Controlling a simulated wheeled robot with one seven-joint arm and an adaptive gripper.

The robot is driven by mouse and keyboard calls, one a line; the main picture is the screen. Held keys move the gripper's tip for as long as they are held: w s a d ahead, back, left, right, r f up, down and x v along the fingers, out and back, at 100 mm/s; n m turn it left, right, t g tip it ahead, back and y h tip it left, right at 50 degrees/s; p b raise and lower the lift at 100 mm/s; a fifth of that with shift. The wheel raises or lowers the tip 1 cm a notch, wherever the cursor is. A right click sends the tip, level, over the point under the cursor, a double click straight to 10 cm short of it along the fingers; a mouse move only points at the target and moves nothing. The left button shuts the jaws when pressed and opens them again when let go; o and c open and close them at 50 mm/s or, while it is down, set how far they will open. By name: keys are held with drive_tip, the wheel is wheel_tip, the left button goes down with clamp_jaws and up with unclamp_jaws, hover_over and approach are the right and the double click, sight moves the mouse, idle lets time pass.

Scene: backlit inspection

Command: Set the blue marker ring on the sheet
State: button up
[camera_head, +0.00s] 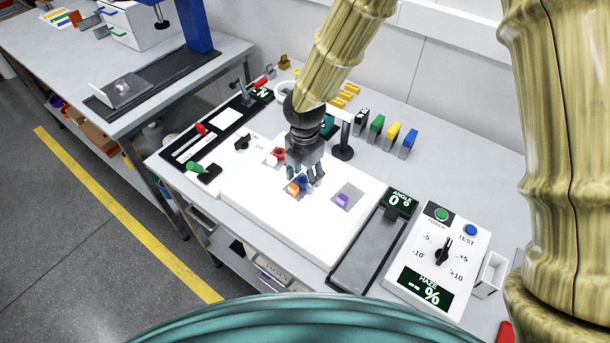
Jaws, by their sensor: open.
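The blue marker ring (303,181) appears as a small blue shape on the bright white panel (275,222), beside an orange block (294,189). My gripper (306,177) points down over this spot with its fingers apart. The ring shows low between or just behind the fingers; I cannot tell whether they touch it. A small grey patch (303,194) lies under the orange block and may be a sheet; whether the ring rests on it is unclear. Another grey patch (353,202) lies under a purple block (343,200) to the right.
A red piece (278,153) lies left of my gripper and a dark post (344,145) stands behind it. Green, yellow and blue blocks (392,134) line the back. A control box (437,262) stands at the right. The panel's front part is clear.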

sight(305, 179)
wheel_tip(305, 179, up, 12)
drive_tip(key=b, duration=0.2)
idle(0.4)
drive_tip(key=shift+r, duration=0.1)
drive_tip(key=shift+d, duration=0.1)
